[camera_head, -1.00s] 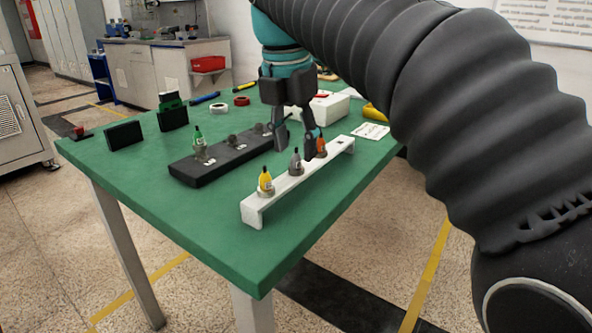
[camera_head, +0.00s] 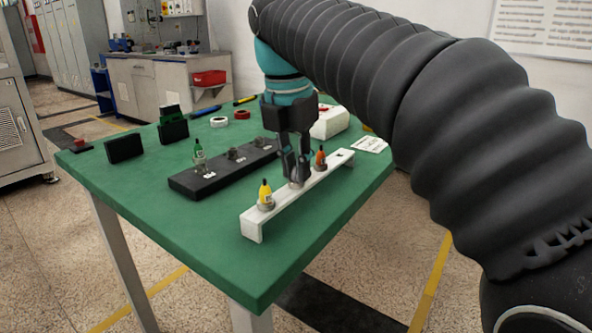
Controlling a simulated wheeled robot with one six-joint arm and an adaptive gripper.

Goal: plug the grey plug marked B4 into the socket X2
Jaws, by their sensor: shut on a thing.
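My gripper (camera_head: 295,175) points down over the white rack (camera_head: 252,222) and is shut on the grey plug (camera_head: 296,183), which stands between a yellow plug (camera_head: 265,196) and an orange plug (camera_head: 320,159). The fingers cover most of the grey plug, so its marking cannot be read. The black socket block (camera_head: 192,186) lies behind and to the left of the rack.
Two black upright boxes (camera_head: 125,148) stand at the table's left. Red and white tape rolls (camera_head: 241,115), markers, a white box (camera_head: 330,122) and a paper card (camera_head: 370,144) lie toward the back. The green table's front (camera_head: 215,255) is clear.

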